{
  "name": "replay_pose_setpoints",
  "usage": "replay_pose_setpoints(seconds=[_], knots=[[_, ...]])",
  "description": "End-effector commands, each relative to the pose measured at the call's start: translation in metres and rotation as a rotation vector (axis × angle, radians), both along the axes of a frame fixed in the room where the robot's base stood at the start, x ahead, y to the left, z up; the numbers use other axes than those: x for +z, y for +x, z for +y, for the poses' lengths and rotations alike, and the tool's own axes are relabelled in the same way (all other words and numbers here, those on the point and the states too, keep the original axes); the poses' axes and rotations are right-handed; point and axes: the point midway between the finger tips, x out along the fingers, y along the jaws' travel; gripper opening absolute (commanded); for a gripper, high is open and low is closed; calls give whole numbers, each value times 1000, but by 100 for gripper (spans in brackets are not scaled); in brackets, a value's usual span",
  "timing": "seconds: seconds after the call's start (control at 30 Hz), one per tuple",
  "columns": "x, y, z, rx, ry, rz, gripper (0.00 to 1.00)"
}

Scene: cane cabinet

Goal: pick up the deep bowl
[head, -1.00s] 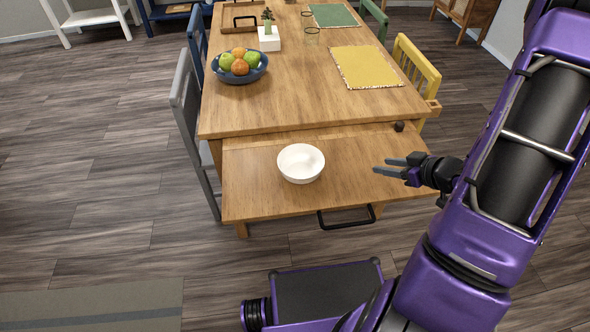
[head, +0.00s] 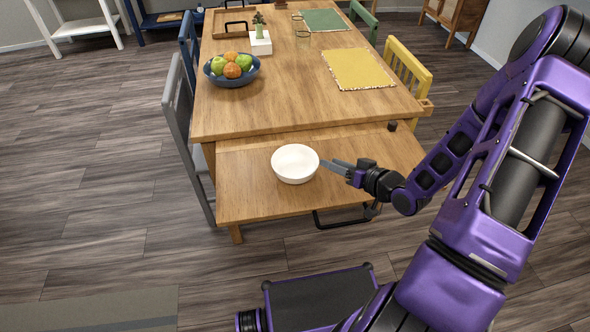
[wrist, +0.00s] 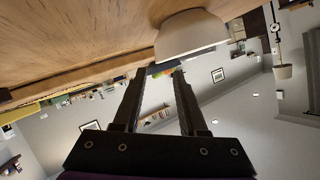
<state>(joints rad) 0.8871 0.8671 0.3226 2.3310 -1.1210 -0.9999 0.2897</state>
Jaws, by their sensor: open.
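The white deep bowl (head: 295,164) stands upright and empty on the lower pull-out leaf (head: 245,190) of the wooden table. My gripper (head: 333,166) is open and empty, just right of the bowl, with its fingertips pointing left at the bowl's right side. In the head view the tips are at or very near the rim; whether they touch cannot be told. In the wrist view the bowl (wrist: 190,35) shows beyond the open fingers (wrist: 158,75), toward the upper right of them.
On the main tabletop (head: 290,100) are a blue fruit bowl (head: 232,78), a white planter (head: 260,44), a yellow placemat (head: 358,69) and a green one (head: 326,20). A grey chair (head: 184,125) stands left, a yellow chair (head: 410,70) right. A dark handle (head: 340,222) fronts the leaf.

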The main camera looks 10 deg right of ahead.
Motion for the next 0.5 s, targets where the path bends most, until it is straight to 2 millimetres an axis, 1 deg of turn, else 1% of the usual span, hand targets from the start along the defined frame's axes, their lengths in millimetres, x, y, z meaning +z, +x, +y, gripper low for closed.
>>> replay_pose_setpoints(seconds=[0.03, 0.1, 0.27, 0.37, 0.5], knots=[[-4, 6, 3, 0, 0, 1, 42], [-5, 11, 6, 1, 0, 1, 42], [-7, 17, 9, -1, -1, -1, 42], [-10, 24, 14, 2, -1, -1, 42], [-17, 42, 24, 2, 0, 0, 42]])
